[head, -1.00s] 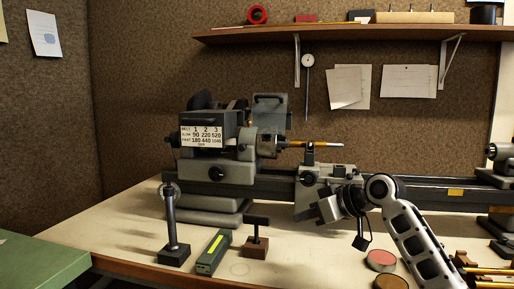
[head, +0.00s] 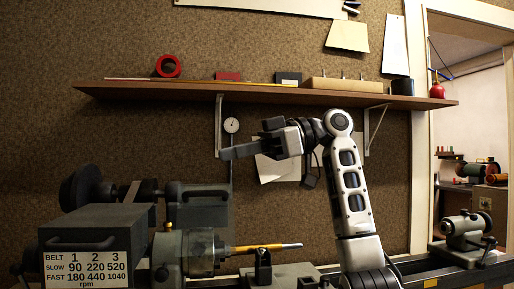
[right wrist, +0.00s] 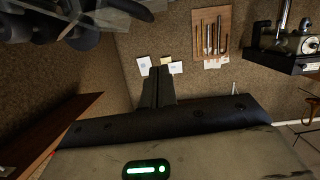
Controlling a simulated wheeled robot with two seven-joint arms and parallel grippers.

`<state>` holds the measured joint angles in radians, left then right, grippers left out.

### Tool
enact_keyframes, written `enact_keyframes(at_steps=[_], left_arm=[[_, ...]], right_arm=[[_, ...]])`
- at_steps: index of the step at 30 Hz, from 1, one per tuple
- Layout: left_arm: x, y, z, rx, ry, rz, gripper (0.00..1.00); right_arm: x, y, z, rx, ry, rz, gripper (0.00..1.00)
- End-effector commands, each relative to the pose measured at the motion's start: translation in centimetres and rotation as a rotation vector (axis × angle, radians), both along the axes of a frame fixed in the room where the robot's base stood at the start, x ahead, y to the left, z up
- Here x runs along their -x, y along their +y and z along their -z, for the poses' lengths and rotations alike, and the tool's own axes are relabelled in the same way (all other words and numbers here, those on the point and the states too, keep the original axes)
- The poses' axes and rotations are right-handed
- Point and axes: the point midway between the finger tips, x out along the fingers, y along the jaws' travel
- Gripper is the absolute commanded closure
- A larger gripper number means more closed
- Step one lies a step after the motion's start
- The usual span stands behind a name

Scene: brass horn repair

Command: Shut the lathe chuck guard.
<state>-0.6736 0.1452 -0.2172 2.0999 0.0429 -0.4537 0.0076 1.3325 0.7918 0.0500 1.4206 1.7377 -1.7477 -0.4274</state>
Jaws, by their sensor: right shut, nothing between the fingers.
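The lathe headstock (head: 100,235), with its belt-speed plate, fills the lower left of the head view. The chuck (head: 202,253) sticks out to its right, with a brass rod in line with it. The chuck guard (head: 199,207), a grey panel with a dark handle, stands raised behind and above the chuck, leaving the chuck uncovered. My right gripper (head: 224,153) is shut and empty, pointing left, above and right of the guard and apart from it. Its closed fingers also show in the right wrist view (right wrist: 158,85). My left gripper is not in view.
A wooden shelf (head: 270,95) with small items runs along the wall above my right gripper. The tailstock (head: 465,232) stands at the right. The right wrist view shows a tool board (right wrist: 211,32).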

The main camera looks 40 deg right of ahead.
Motion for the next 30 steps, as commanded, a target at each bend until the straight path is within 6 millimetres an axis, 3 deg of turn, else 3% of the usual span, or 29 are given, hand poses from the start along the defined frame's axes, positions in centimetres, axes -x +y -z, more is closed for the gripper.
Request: enact_keyframes(at_steps=[4,6,12,30], left_arm=[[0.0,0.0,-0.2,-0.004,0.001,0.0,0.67],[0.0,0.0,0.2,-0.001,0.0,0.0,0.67],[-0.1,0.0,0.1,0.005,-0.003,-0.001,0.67],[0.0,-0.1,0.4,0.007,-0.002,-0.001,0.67]], right_arm=[[-1.6,2.6,0.7,0.002,0.002,-0.002,1.0],[-1.7,2.2,2.4,0.001,0.005,0.002,1.0],[-1.7,2.1,4.3,0.0,0.002,0.002,1.0],[-2.0,2.9,5.2,0.011,-0.017,-0.013,1.0]])
